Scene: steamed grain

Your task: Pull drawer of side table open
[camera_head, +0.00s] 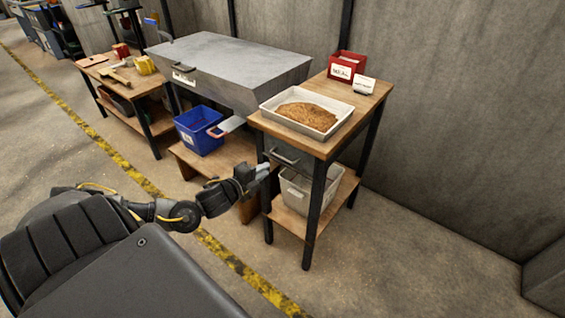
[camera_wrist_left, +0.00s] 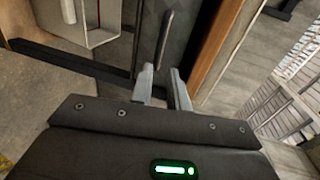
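The side table (camera_head: 332,150) stands at the right, with a wooden top and dark legs. Its grey drawer (camera_head: 292,166) sits under the top and looks closed, with a bar handle (camera_head: 283,156) on its front. In the left wrist view the handle (camera_wrist_left: 165,45) appears as a dark bar just beyond the fingertips, roughly in line with the gap between them. My left gripper (camera_head: 262,170) is in front of the drawer, close to the handle; its fingers (camera_wrist_left: 163,80) are apart with nothing held. I cannot tell whether they touch the handle. My right gripper is not in view.
On the table top are a tray of brown grain (camera_head: 306,117), a red box (camera_head: 346,66) and a white card (camera_head: 364,85). A pale bin (camera_head: 298,193) stands on the lower shelf. A blue crate (camera_head: 198,130) is left. Floor in front is clear.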

